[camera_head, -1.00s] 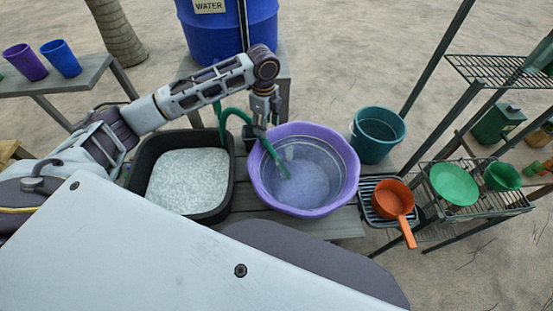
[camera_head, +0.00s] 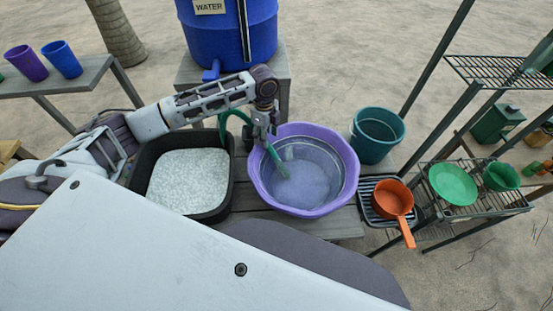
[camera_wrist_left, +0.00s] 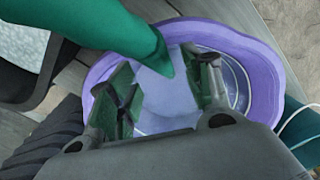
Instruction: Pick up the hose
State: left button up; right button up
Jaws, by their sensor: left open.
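The green hose (camera_head: 235,112) arches up beside the black tub, passes behind my left gripper and slants down into the purple basin (camera_head: 347,160). My left gripper (camera_head: 261,140) points down at the basin's left rim, at the hose. In the left wrist view the hose (camera_wrist_left: 115,28) comes in from the upper left and its narrow end lies between the two spread fingers of my left gripper (camera_wrist_left: 163,88). The fingers are open, and I cannot tell whether either touches the hose. My right gripper is not in view.
A black tub of pale granular material (camera_head: 190,178) stands left of the basin. A teal bucket (camera_head: 377,135) and an orange pan (camera_head: 392,198) are to the right. A blue water barrel (camera_head: 228,35) stands behind. A wire shelf (camera_head: 480,195) is at the far right.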

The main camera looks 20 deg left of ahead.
pick_arm(q)
jog(key=shift+f, duration=1.6)
jog(key=shift+c, duration=0.3)
jog(key=c, duration=1)
jog(key=shift+r, duration=0.1)
jog(key=shift+r, duration=4.95)
jog(key=shift+a+r, duration=0.1)
